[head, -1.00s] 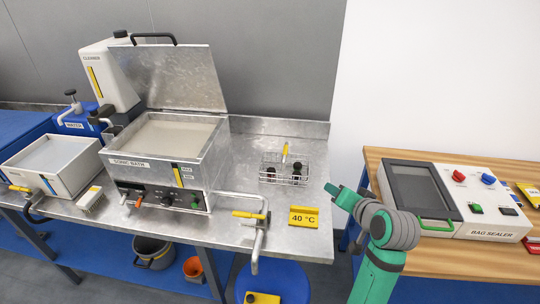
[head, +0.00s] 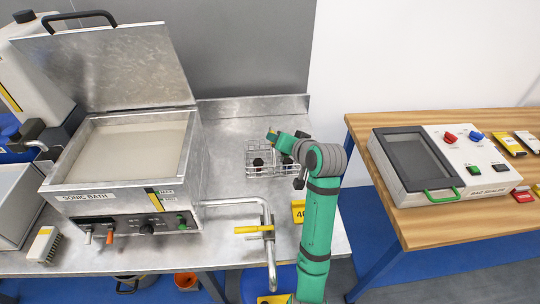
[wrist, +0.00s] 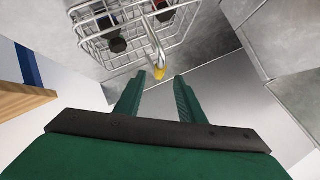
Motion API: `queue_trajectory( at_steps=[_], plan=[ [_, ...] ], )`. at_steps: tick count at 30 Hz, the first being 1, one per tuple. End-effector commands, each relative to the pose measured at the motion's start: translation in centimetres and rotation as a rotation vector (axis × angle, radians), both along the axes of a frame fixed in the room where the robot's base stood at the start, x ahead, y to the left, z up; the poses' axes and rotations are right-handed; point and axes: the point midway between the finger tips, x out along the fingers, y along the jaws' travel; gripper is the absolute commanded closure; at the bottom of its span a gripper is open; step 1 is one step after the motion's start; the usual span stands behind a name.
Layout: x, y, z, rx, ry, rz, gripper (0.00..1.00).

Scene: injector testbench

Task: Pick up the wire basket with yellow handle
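The wire basket (head: 262,173) stands on the metal bench right of the sonic bath, with dark-capped items inside. My arm hides its right part in the head view. In the head view my gripper (head: 275,139) is over the basket.
The sonic bath (head: 120,190), lid raised, stands left of the basket. A bent pipe with a yellow lever (head: 253,229) is in front. A yellow sign (head: 298,211) is partly behind my arm. The bag sealer (head: 420,165) is on the wooden table at right.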

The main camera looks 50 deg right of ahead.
Motion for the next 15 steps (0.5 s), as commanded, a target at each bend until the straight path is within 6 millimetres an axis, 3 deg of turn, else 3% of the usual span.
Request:
queue_trajectory(
  at_steps=[7,15],
  plan=[
    [1.3,-0.6,-0.9,0.0,0.002,-0.002,0.64],
    [4.3,-1.4,-2.6,0.001,0.002,-0.001,0.64]
  ],
)
